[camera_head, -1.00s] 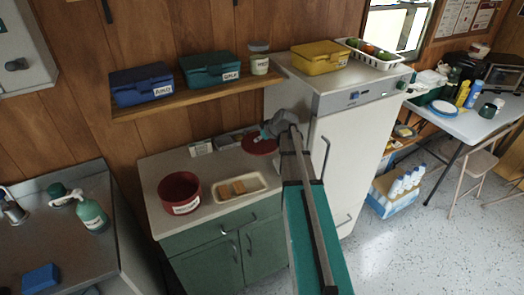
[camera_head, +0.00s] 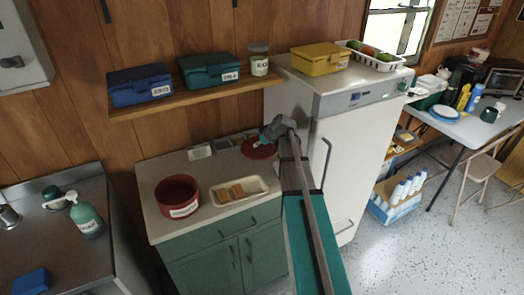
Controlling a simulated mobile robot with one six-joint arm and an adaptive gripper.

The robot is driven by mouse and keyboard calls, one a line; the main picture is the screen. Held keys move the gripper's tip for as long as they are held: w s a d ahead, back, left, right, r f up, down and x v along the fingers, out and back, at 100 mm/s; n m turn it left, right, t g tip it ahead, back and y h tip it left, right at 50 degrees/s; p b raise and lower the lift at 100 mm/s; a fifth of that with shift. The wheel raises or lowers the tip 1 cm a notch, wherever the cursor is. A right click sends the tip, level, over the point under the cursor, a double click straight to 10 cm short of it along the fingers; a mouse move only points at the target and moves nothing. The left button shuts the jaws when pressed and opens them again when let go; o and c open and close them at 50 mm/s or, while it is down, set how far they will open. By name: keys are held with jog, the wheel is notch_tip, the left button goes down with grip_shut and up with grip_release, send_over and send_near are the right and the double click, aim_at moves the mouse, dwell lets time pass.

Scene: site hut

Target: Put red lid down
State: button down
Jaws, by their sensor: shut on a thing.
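The red lid (camera_head: 258,150) is a flat disc at the back right of the light counter (camera_head: 228,212), below the wall shelf. My gripper (camera_head: 265,142) is over the lid and shut on it, with the fingertips partly hidden by the wrist. I cannot tell whether the lid touches the counter. A red round tub (camera_head: 178,196) with a white label stands open-topped at the counter's left.
A cream tray (camera_head: 261,190) with tan pieces lies at the counter's front. Small boxes (camera_head: 200,152) stand along the back wall. The shelf (camera_head: 195,86) with blue and teal boxes hangs above. A white fridge (camera_head: 340,165) stands close on the right.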

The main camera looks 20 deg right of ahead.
aim_at(261, 148)
jog(key=shift+f+b, duration=1.2)
jog(key=shift+f, duration=0.25)
jog(key=shift+f+b, duration=0.35)
jog(key=shift+f, duration=0.05)
jog(key=c, duration=0.5)
grip_release()
jog(key=shift+c, duration=0.2)
jog(key=shift+r, duration=0.2)
jog(key=shift+r+p, duration=0.4)
jog(key=shift+p, duration=0.15)
jog(key=p+v, duration=0.8)
jog(key=v, duration=0.3)
jog(key=shift+s+r+p, duration=0.2)
jog(key=shift+s+p, duration=0.1)
jog(key=shift+p, duration=0.05)
